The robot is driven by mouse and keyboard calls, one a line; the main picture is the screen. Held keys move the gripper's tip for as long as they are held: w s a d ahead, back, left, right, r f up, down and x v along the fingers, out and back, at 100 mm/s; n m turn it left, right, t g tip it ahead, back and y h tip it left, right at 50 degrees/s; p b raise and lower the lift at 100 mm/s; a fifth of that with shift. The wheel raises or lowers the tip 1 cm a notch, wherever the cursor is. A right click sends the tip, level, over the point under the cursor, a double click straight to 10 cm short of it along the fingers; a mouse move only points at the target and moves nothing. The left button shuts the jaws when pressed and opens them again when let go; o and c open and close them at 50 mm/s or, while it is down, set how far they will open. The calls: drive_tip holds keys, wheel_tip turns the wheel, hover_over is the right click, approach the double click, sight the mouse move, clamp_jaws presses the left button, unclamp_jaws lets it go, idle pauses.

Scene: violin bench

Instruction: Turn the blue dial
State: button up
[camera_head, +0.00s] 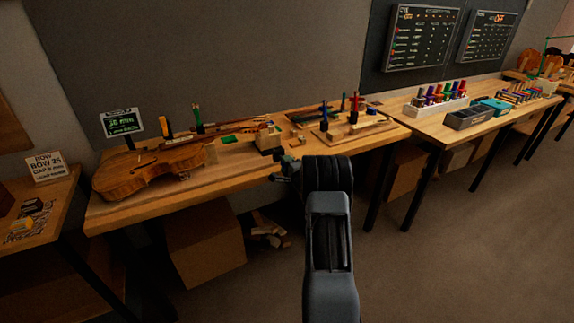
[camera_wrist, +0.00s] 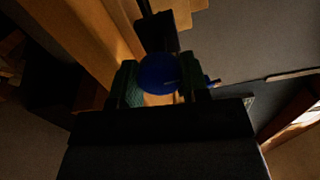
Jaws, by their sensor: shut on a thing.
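The blue dial (camera_wrist: 158,72) shows in the wrist view as a dark blue disc with a small light mark at its right side. My gripper (camera_wrist: 160,84) has its two green-padded fingers on either side of it, shut on it. In the head view my gripper (camera_head: 286,167) is at the front edge of the wooden workbench (camera_head: 245,178). The dial cannot be made out there behind my gripper and arm.
A violin (camera_head: 150,172) lies at the bench's left end. A wooden block (camera_head: 268,139) and a board with upright blue and red tools (camera_head: 355,131) stand behind my gripper. A second bench (camera_head: 440,127) with trays is to the right.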

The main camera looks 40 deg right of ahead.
idle(0.4)
drive_tip(key=o, duration=0.9)
drive_tip(key=s, duration=0.4)
drive_tip(key=s+a, duration=0.1)
drive_tip(key=s, duration=0.4)
drive_tip(key=s+b, duration=0.1)
drive_tip(key=s, duration=0.3)
drive_tip(key=shift+s+a, duration=0.35)
drive_tip(key=shift+a, duration=0.05)
